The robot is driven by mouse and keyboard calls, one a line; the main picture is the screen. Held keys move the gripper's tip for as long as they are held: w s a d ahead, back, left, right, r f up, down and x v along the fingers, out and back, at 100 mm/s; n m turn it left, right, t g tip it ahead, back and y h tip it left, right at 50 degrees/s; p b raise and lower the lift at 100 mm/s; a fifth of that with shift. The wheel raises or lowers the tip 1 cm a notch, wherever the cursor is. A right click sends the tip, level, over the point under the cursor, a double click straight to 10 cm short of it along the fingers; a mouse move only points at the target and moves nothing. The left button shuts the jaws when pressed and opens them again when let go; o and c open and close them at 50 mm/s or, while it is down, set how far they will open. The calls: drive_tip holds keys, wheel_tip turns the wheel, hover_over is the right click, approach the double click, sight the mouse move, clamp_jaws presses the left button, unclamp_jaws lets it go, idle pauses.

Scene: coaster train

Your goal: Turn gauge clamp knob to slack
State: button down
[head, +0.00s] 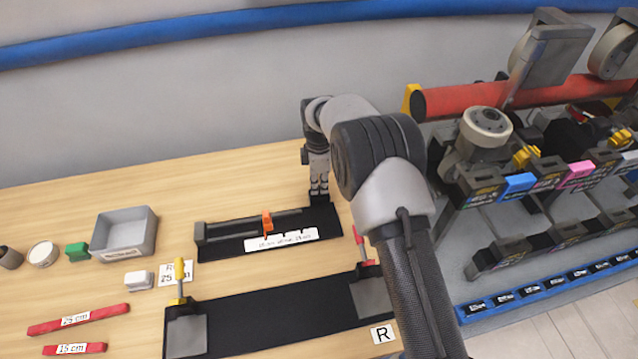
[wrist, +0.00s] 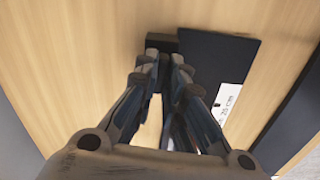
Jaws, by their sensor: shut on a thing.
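The gauge (head: 225,245) is a black board with a rail, an orange slider (head: 267,221) and a white scale label (head: 281,239). My gripper (head: 319,193) points down at the gauge's far right end, its fingers close together on the clamp knob there. The fingers hide most of the knob, so its angle cannot be told. In the wrist view, my fingertips (wrist: 168,62) meet at a dark block at the end of the gauge board (wrist: 218,62).
A larger black fixture (head: 270,318) with yellow and red levers lies in front. A grey bin (head: 124,234), a green block (head: 77,252) and red bars (head: 78,319) are at left. The coaster train rack (head: 520,215) stands at right, near my arm.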

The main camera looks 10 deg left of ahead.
sight(319, 186)
drive_tip(key=c, duration=1.7)
unclamp_jaws()
wheel_tip(319, 186, up, 12)
drive_tip(key=shift+r, duration=0.1)
